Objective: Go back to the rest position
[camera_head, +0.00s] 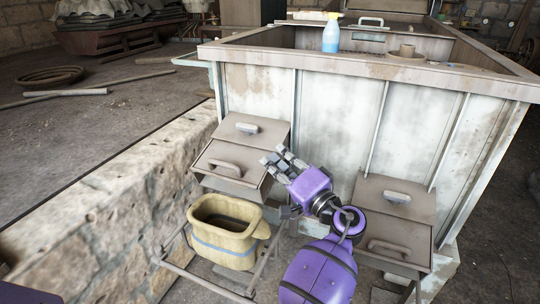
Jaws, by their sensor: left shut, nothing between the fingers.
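My left gripper (273,158) is near the middle of the view, at the end of my purple arm that rises from the bottom edge. Its fingers point up and left, in front of the left metal box (233,166) with handles. The fingers are shut with nothing held. I cannot tell whether they touch the box. My right gripper is not in view.
A yellow bucket (228,259) with a blue stripe stands left of my arm on a metal frame. Another handled box (391,243) is to the right. A large whitish bin (332,117) stands behind, with a blue bottle (331,36) on top. A stone wall (112,223) runs along the left.

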